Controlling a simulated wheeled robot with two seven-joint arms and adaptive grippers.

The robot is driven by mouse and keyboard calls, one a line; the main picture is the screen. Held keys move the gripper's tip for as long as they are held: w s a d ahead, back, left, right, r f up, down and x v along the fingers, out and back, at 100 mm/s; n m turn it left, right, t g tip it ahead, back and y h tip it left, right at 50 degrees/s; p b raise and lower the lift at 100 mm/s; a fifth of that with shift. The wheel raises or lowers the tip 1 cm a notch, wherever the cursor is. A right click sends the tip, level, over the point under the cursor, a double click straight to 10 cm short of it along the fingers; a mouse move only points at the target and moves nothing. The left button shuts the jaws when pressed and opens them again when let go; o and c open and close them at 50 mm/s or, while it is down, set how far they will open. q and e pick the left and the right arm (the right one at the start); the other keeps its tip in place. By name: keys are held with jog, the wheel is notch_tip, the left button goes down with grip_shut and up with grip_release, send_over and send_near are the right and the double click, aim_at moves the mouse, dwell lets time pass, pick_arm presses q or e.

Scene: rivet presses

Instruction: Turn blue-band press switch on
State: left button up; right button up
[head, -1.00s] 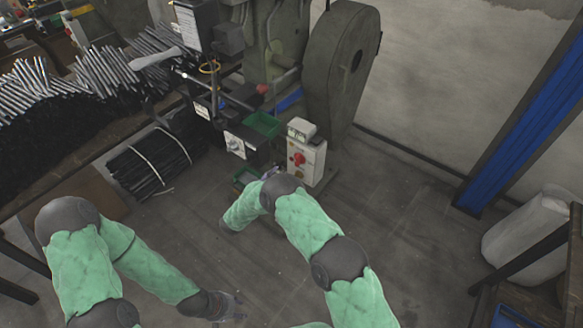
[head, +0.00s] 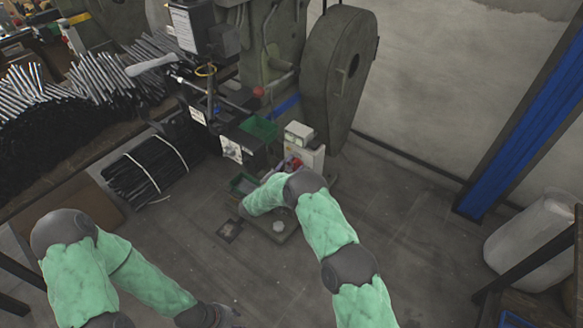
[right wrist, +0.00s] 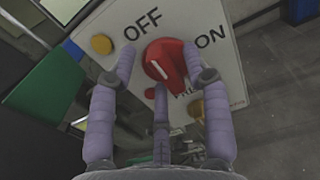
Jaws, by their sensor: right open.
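The switch box (head: 312,156) stands at the foot of the press with a blue band (head: 288,103). In the right wrist view its pale panel (right wrist: 222,68) reads OFF at upper left and ON at right, with a red rotary knob (right wrist: 168,62) between. A white mark shows on the knob's left part. My right gripper (right wrist: 165,70) is open, its purple fingers spread to either side of the knob; contact cannot be told. In the head view my right gripper (head: 285,167) is mostly hidden by my arm. My left gripper (head: 222,316) is low at the bottom edge, its fingers unclear.
A large grey-green wheel guard (head: 340,75) rises behind. Bundled dark rods (head: 148,168) lie at left, and a white sack (head: 530,235) stands at right. The floor at the middle right is clear.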

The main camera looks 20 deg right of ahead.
grip_shut()
jog(key=shift+m, duration=0.3)
jog(key=shift+m+b, duration=0.65)
jog(key=shift+m, duration=0.35)
jog(key=m, duration=0.2)
jog(key=shift+s+d+m, duration=0.1)
jog(key=shift+s+m, duration=0.05)
jog(key=shift+m, duration=0.15)
jog(key=m, duration=0.5)
jog(key=shift+s+d+r+m, duration=0.1)
jog(key=shift+m, duration=0.2)
jog(key=m, duration=0.4)
jog(key=shift+s, duration=0.1)
jog(key=shift+s+d+m, duration=0.1)
jog(key=shift+m, duration=1.5)
jog(key=shift+f, duration=0.2)
